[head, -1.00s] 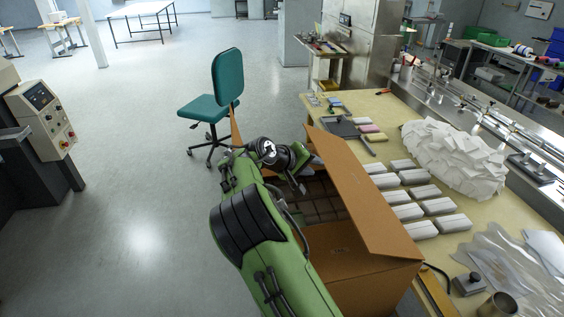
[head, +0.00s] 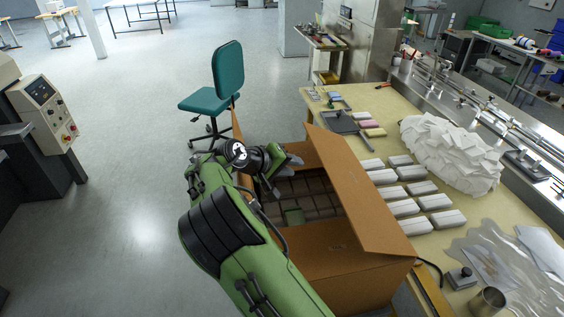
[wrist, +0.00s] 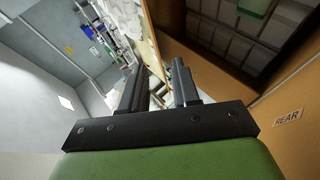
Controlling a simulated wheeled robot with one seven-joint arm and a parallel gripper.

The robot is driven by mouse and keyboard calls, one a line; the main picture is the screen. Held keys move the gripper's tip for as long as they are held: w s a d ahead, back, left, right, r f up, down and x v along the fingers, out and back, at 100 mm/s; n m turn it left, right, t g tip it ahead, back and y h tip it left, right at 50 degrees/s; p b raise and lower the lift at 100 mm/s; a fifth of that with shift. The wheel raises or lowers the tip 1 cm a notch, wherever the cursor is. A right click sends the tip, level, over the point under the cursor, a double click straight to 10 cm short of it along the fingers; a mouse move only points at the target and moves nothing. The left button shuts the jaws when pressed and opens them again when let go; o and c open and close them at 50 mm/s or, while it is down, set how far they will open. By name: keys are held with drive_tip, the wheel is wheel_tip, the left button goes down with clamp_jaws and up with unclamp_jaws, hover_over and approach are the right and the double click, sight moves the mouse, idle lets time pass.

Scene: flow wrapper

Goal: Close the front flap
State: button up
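The brown cardboard box (head: 365,280) stands beside the table. A large flap (head: 365,195) rises along its right side, and a thin flap edge (head: 237,125) stands at its far left. I cannot tell which flap is the front one. My gripper (head: 294,163) is over the box's far end. In the wrist view its fingers (wrist: 160,88) are apart, with no held thing visible.
The table (head: 440,240) at the right holds rows of white packs (head: 403,208), a white heap (head: 450,155) and a metal cup (head: 487,302). A green chair (head: 228,75) stands beyond the box.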

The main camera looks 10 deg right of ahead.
drive_tip(key=p+v, duration=0.1)
drive_tip(key=v, duration=0.2)
drive_tip(key=shift+a+f, duration=0.1)
drive_tip(key=shift+f, duration=0.1)
drive_tip(key=shift+w+p, duration=0.1)
drive_tip(key=shift+p, duration=0.4)
drive_tip(key=shift+c, duration=0.5)
